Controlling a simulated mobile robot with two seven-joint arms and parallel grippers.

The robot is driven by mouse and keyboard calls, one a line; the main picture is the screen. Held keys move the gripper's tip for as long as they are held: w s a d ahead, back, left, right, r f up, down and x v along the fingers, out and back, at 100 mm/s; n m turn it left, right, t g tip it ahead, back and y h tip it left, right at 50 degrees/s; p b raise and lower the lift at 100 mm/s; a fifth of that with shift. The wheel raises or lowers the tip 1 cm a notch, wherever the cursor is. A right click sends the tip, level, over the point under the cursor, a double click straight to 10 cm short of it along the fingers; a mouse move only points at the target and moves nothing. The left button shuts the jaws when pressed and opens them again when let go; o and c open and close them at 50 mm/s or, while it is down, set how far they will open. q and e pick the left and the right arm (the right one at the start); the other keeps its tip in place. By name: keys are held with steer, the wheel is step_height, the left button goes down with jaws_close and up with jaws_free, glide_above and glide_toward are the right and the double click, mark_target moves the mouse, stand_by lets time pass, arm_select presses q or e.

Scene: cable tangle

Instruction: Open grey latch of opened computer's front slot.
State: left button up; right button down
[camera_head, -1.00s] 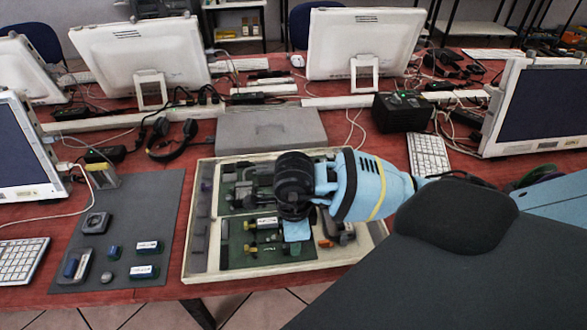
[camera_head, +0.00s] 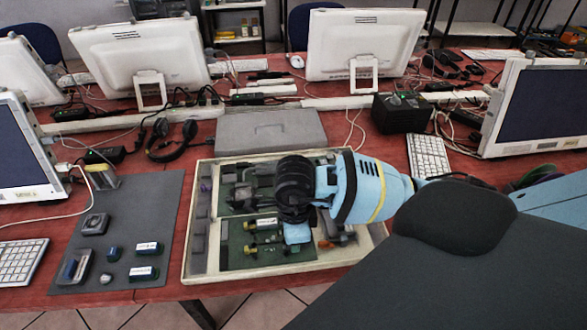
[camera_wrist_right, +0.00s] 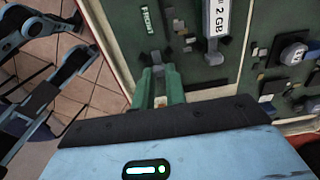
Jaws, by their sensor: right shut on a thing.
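The opened computer (camera_head: 200,277) is a shallow cream-rimmed case with green boards, lying on the red table. My right gripper (camera_wrist_right: 160,78) reaches down over its front part; in the head view, my wrist hides much of the board there. In the right wrist view, its green fingers are close together at a small grey latch (camera_wrist_right: 156,58), at the near end of the slot marked FRONT (camera_wrist_right: 146,20). The fingers are shut on the latch, most of which they hide. How far it is tilted cannot be told. My left gripper is not in view.
A grey 2 GB memory module (camera_wrist_right: 215,30) sits to the right of the front slot in the right wrist view. A dark mat (camera_head: 125,215) with several loose parts lies left of the case. A grey closed box (camera_head: 270,130) stands behind it.

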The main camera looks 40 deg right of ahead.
steer(key=shift+s+d, duration=0.35)
steer(key=shift+d, duration=0.3)
steer(key=c, duration=1.4)
jaws_free()
step_height(320, 180, up, 8)
steer(key=shift+s+f, duration=0.1)
steer(key=shift+f, duration=0.05)
